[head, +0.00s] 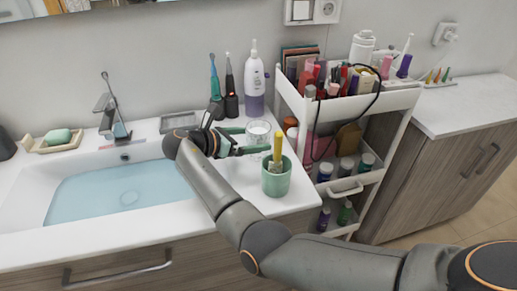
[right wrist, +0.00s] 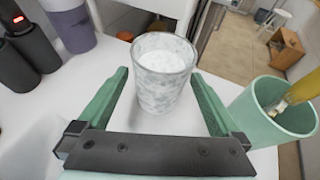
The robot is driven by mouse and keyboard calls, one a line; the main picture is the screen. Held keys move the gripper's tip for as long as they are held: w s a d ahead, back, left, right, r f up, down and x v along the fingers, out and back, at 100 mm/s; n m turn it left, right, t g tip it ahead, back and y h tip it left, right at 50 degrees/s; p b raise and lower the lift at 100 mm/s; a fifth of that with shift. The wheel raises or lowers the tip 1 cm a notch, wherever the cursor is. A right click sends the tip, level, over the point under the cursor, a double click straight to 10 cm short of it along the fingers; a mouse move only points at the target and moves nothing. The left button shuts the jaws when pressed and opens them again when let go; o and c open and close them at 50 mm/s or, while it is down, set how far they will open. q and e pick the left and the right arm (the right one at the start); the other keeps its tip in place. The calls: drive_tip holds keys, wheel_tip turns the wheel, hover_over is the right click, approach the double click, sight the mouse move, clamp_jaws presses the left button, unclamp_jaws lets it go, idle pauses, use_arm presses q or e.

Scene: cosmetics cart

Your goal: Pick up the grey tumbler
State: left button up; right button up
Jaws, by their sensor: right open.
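The grey tumbler (head: 258,133) stands upright on the white counter right of the sink. In the right wrist view the tumbler (right wrist: 163,75) looks like speckled clear-grey glass. My right gripper (head: 256,140) is open, its two green fingers pointing toward the tumbler. In the right wrist view its fingers (right wrist: 160,85) lie one to each side of the tumbler's near part, with visible gaps. My left gripper is not in view.
A green cup (head: 276,178) with a yellow-handled item stands close to the right finger. A purple-and-white bottle (head: 255,85) and electric toothbrushes (head: 231,92) stand behind. The filled sink (head: 120,195) is left; a cosmetics cart (head: 340,105) is right.

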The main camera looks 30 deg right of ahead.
drive_tip(key=shift+d+f+b, duration=0.3)
drive_tip(key=shift+d+b, duration=0.05)
drive_tip(key=shift+d, duration=0.1)
drive_tip(key=b+x, duration=0.3)
drive_tip(key=shift+a+f, duration=0.1)
drive_tip(key=shift+w+d+f+b, duration=0.15)
drive_tip(key=shift+d+b, duration=0.5)
drive_tip(key=shift+d, duration=0.25)
drive_tip(key=shift+c, duration=0.6)
drive_tip(key=c, duration=0.7)
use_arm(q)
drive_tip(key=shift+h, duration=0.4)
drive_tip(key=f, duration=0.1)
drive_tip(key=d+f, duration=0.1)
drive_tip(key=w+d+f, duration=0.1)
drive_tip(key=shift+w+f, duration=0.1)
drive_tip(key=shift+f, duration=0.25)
use_arm(e)
drive_tip(key=c, duration=0.7)
